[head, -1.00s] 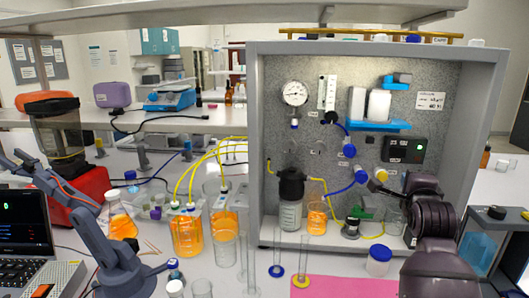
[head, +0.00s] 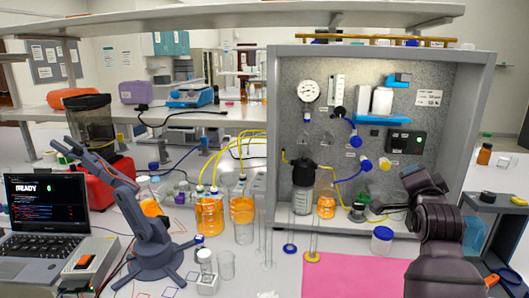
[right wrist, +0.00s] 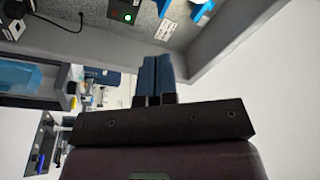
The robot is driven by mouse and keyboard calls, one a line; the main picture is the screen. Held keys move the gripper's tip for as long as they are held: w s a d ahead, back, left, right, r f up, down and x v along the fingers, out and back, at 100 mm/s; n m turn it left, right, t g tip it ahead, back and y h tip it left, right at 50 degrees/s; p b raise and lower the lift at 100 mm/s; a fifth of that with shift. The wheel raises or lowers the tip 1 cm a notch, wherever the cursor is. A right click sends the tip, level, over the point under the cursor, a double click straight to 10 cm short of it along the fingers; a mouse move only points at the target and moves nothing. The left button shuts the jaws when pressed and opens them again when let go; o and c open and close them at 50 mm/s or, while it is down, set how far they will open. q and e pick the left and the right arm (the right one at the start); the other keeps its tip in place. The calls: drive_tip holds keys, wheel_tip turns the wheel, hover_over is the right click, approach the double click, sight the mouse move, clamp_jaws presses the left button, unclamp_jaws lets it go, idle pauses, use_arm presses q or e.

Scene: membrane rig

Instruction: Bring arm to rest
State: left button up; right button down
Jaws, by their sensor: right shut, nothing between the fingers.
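My right arm (head: 440,225) is dark and comes in from the lower right of the head view, bent in front of the right side of the membrane rig (head: 481,100). Its fingertips cannot be made out there. In the right wrist view my right gripper (right wrist: 158,78) has its two blue-grey fingers together, with nothing between them. The fingers point towards the rig's cabinet edge and the open room behind it, and seem clear of both. My left gripper is not in view.
A small blue-grey bench arm (head: 150,225) stands at the left beside a laptop (head: 45,215). Orange-filled bottles (head: 209,215), glass cylinders and a blue-lidded jar (head: 381,240) stand before the rig. A pink mat (head: 350,278) lies clear. An amber bottle (head: 484,154) stands far right.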

drive_tip(key=s+a+f+n+g+y, duration=0.1)
drive_tip(key=s+a+f+n, duration=0.1)
drive_tip(key=s+f+n, duration=0.45)
drive_tip(key=s+a+f+n+y, duration=0.1)
drive_tip(key=a+f+n+y, duration=0.15)
drive_tip(key=f, duration=0.65)
drive_tip(key=s+a+f+n+g+y, duration=0.1)
drive_tip(key=s+a+f+n, duration=0.1)
drive_tip(key=s+f+n, duration=0.45)
drive_tip(key=s+f+g, duration=0.5)
drive_tip(key=s+f, duration=1.4)
drive_tip(key=f, duration=0.1)
drive_tip(key=shift+a+m, duration=0.4)
drive_tip(key=shift+m, duration=0.05)
